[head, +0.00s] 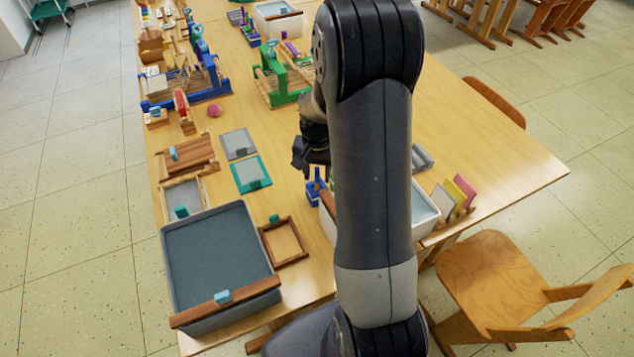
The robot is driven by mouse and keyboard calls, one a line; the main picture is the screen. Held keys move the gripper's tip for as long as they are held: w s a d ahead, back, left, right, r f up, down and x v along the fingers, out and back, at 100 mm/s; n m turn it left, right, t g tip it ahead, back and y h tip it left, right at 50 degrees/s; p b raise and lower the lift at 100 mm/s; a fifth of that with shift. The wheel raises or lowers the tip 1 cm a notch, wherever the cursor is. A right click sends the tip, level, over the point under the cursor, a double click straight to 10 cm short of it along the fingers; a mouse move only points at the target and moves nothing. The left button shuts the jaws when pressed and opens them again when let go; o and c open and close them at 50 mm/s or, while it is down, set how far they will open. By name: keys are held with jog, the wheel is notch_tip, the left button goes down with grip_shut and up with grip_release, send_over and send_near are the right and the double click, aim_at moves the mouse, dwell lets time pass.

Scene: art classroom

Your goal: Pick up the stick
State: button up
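My gripper (299,153) is partly visible in the head view, left of my arm, above the table around its middle. My arm hides most of it, and its finger opening is too small to judge. No single stick can be made out clearly. A small blue holder (314,190) with upright pieces stands below my gripper, partly hidden by my arm. I cannot tell whether those pieces are sticks.
A large grey bin (218,250) and a wooden frame (284,243) sit at the near left. A green loom (280,75) and a blue loom (195,90) stand farther back. A white bin (424,212) is right of my arm. A chair (505,280) stands at right.

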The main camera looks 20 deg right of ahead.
aim_at(317, 184)
jog(key=shift+f, duration=1.25)
jog(key=shift+c, duration=0.5)
grip_shut()
